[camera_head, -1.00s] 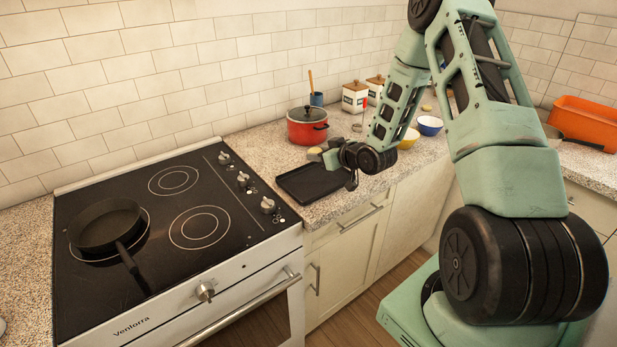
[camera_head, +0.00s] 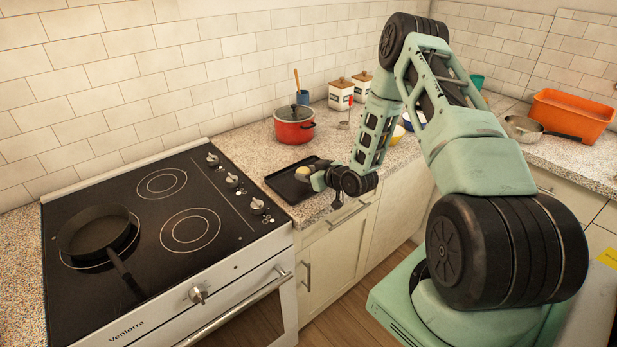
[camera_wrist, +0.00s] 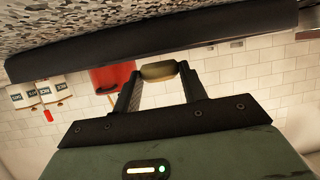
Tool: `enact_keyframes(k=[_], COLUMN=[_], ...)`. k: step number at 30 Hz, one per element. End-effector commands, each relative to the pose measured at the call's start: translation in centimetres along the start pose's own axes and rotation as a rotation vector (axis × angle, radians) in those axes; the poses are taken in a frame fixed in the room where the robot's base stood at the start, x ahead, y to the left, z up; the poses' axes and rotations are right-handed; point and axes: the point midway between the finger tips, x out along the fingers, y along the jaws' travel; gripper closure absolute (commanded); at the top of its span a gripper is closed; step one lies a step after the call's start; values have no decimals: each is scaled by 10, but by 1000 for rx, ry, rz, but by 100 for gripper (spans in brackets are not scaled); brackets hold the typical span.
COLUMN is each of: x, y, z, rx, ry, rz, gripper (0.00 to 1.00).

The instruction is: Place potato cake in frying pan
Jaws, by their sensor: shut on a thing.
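The frying pan (camera_head: 94,230) is black and sits on the left front part of the black stovetop, its handle pointing toward the front. The potato cake (camera_wrist: 159,71) is a small yellowish-brown piece held between the two fingertips of my gripper (camera_wrist: 158,74) in the wrist view. In the head view, my gripper (camera_head: 311,175) is over the dark tray on the counter right of the stove, and the potato cake (camera_head: 302,172) shows at its tip. The gripper is shut on it, well to the right of the pan.
The black tray (camera_head: 284,188) lies on the counter beside the stove (camera_head: 165,285). A red pot (camera_head: 293,127) stands behind it, with white canisters (camera_head: 341,93) further right. An orange bin (camera_head: 573,113) and a metal pan (camera_head: 521,128) are at the far right. The stovetop right of the pan is clear.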

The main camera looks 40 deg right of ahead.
Motion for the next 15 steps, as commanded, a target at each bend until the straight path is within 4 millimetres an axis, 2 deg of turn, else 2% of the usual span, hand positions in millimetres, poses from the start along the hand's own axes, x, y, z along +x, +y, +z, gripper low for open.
enact_keyframes(k=[6, 15], x=[8, 9], y=[-1, 0], z=[19, 21], rx=[1, 0], ry=[-1, 0], rz=[0, 0], gripper=[80, 80])
